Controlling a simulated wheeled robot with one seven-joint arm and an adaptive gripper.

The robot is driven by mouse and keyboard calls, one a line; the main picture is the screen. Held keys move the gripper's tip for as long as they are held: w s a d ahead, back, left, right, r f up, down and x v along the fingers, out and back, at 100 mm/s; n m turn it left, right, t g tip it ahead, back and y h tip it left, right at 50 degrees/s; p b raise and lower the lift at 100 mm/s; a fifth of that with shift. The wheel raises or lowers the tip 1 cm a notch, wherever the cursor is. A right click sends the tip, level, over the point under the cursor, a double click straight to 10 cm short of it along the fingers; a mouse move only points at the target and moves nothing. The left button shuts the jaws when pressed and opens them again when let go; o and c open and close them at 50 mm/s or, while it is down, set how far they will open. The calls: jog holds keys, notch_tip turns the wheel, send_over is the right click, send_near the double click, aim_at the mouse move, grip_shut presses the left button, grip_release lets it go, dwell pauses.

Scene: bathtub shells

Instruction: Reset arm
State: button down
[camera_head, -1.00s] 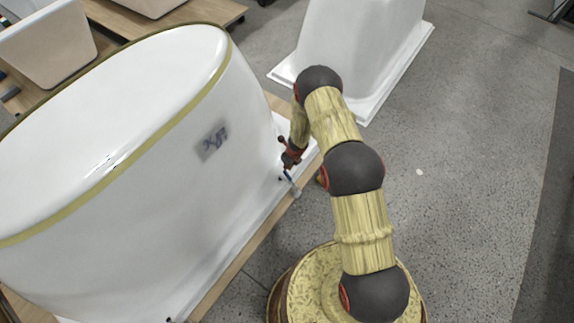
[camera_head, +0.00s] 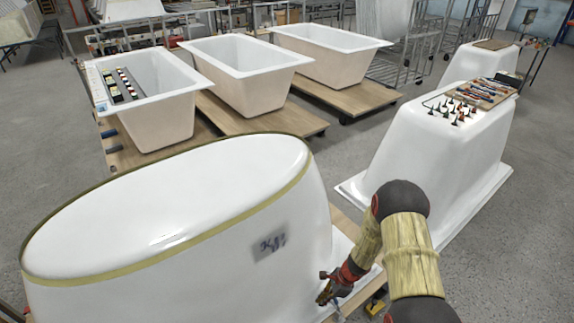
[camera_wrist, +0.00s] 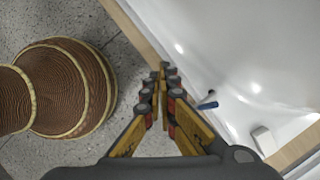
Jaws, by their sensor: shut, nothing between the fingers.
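My gripper (camera_head: 326,294) hangs low beside the right end of the large white oval tub shell (camera_head: 200,215) in the head view. In the wrist view my gripper (camera_wrist: 163,72) has its fingers together with nothing between them. The white tub surface (camera_wrist: 220,50) lies to the right of the fingers there. A small blue-tipped part (camera_wrist: 208,106) shows on the white surface near the fingers. My arm reaches down from the right in the head view and bends toward the tub.
An upturned white tub (camera_head: 440,135) with several tools on top stands at right. White tubs (camera_head: 245,75) rest on wooden platforms (camera_head: 350,98) behind. The wooden edge (camera_wrist: 135,35) runs beside the gripper. Grey floor (camera_head: 525,240) is clear at far right.

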jog(key=s+d+r+n+t+h, duration=0.1)
jog(key=s+r+n, duration=0.5)
jog(key=r, duration=1.2)
jog(key=s+d+r+n+t+h, duration=0.1)
jog(key=s+r+n, duration=0.5)
jog(key=r, duration=1.3)
jog(key=s+d+r+n+t+h, duration=0.2)
jog(key=s+r+n, duration=0.4)
jog(key=s+r, duration=0.6)
notch_tip(320, 180, up, 6)
jog(key=shift+s+d+r+t, duration=0.3)
jog(key=shift+d+t, duration=0.15)
jog(key=shift+t, duration=0.55)
jog(key=shift+a, duration=0.1)
